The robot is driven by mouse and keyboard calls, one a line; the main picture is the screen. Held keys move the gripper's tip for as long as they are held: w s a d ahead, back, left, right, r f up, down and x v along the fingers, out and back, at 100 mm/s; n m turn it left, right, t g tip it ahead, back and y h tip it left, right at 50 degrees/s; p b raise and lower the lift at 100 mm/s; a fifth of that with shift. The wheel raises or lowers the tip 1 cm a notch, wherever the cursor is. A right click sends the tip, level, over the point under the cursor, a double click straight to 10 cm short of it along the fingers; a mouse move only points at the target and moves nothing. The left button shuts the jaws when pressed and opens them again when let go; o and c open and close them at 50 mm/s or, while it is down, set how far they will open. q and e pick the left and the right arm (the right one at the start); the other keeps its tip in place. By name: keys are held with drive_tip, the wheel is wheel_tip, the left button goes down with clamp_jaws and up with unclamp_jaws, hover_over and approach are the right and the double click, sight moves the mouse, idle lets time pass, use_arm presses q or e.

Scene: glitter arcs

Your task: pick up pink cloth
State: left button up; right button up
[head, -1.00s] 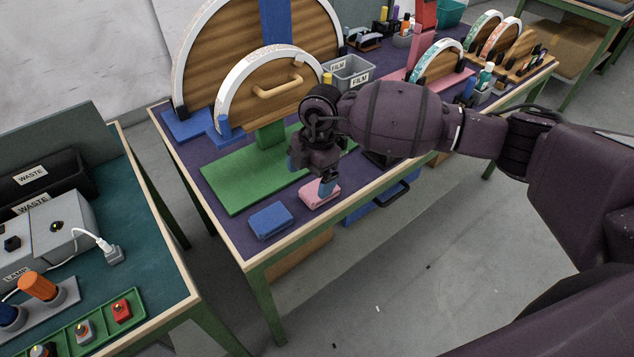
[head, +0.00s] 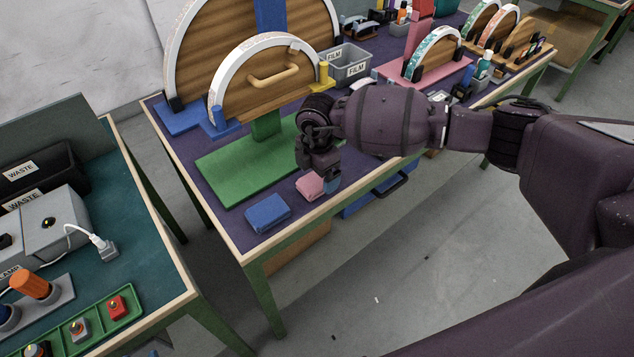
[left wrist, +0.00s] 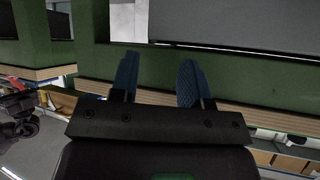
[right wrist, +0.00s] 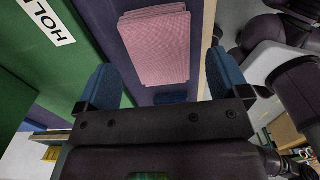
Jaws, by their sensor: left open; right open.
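The pink cloth (head: 309,186) is a folded block lying on the purple table top near its front edge, partly hidden by my right gripper. My right gripper (head: 329,183) points down close beside the cloth. In the right wrist view the pink cloth (right wrist: 157,46) shows whole, ahead of and between the open blue fingers (right wrist: 160,76). I cannot tell whether the fingers touch it. Nothing is held. My left gripper (left wrist: 157,80) shows only in the left wrist view, open and empty, before a green table frame.
A folded blue cloth (head: 267,213) lies left of the pink one. A green base board (head: 235,174) with a wooden arch (head: 268,82) stands behind. Grey film bins (head: 348,66) are farther back. A bench with a green tray (head: 95,325) stands at the left.

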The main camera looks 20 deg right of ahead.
sight(317, 179)
wheel_tip(317, 179, down, 3)
drive_tip(key=shift+f, duration=0.1)
drive_tip(key=c, duration=1)
drive_tip(key=shift+r, duration=0.2)
